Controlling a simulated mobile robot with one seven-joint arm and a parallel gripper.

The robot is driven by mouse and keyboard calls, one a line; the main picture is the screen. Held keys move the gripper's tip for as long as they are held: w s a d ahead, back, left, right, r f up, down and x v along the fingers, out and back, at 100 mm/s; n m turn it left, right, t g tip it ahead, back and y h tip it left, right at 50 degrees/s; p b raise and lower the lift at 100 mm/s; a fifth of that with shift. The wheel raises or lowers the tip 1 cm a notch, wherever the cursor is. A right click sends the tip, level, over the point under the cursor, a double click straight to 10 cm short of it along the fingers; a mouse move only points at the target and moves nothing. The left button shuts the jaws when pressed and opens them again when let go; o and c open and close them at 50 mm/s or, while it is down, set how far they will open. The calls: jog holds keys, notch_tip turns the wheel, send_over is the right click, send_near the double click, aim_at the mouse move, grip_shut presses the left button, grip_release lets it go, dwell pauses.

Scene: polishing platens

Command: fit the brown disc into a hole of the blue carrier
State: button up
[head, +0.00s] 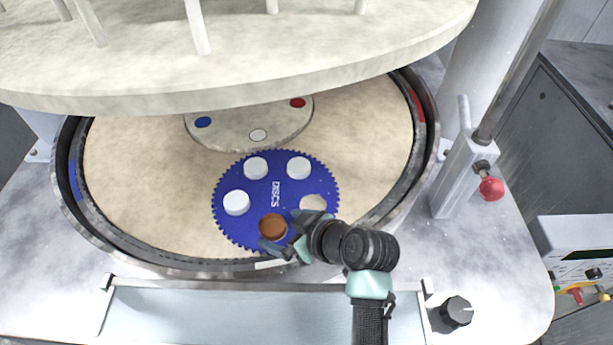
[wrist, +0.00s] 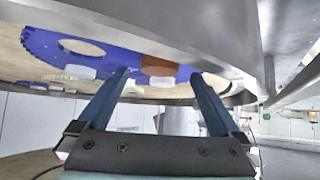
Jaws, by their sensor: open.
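The blue carrier (head: 262,190) is a toothed disc lying on the tan lower platen. Three white discs (head: 236,202) sit at its holes, and one hole (head: 313,203) at the right is empty. The brown disc (head: 273,227) is at the carrier's near hole position; I cannot tell if it is fully seated. My gripper (head: 290,235) is open, its fingers low over the carrier's near edge beside the brown disc. In the wrist view, which looks inverted, the brown disc (wrist: 158,66) shows beyond and between the open fingers (wrist: 162,78), with no visible grip on it.
The upper platen (head: 240,85) hangs over the far part of the lower platen (head: 140,170). A metal ring (head: 90,245) surrounds it. A round centre plate (head: 230,135) with blue, white and red spots lies behind the carrier. A post with a red knob (head: 491,188) stands at right.

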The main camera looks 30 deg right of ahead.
jog(key=b+v, duration=0.1)
jog(key=v, duration=0.9)
jog(key=shift+r+b, duration=0.15)
jog(key=shift+b, duration=0.15)
